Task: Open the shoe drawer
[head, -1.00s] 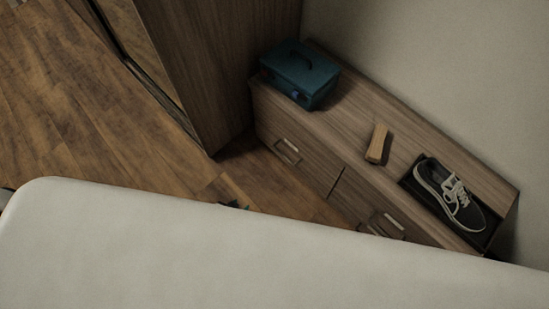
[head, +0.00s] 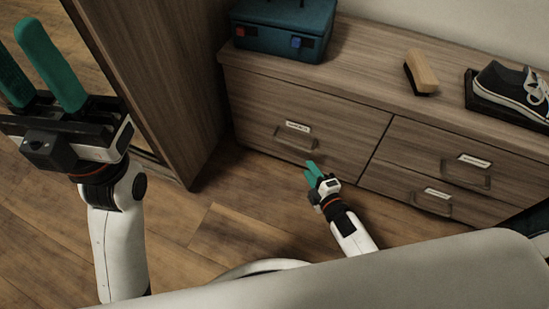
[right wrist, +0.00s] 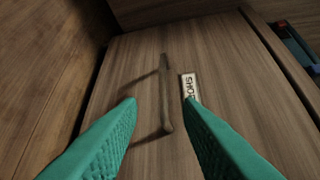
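The shoe drawer (head: 309,113) is the wide left drawer of a low wooden cabinet, its front flush and shut. In the right wrist view, a label (right wrist: 190,87) beginning "SHO" sits beside its bar handle (right wrist: 165,100); the handle also shows in the head view (head: 297,148). My right gripper (head: 316,168) is open in front of this drawer, just below and right of the handle. In the right wrist view the handle appears between the two green fingers (right wrist: 160,103); I see no contact. My left gripper (head: 20,38) is raised at the far left, open and empty.
A teal box (head: 283,32), a brush (head: 421,72) and a sneaker (head: 512,88) on a dark tray (head: 484,101) stand on the cabinet top. Two smaller drawers (head: 443,142) are at the right. A tall wardrobe (head: 150,90) adjoins the left. The floor in front is clear.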

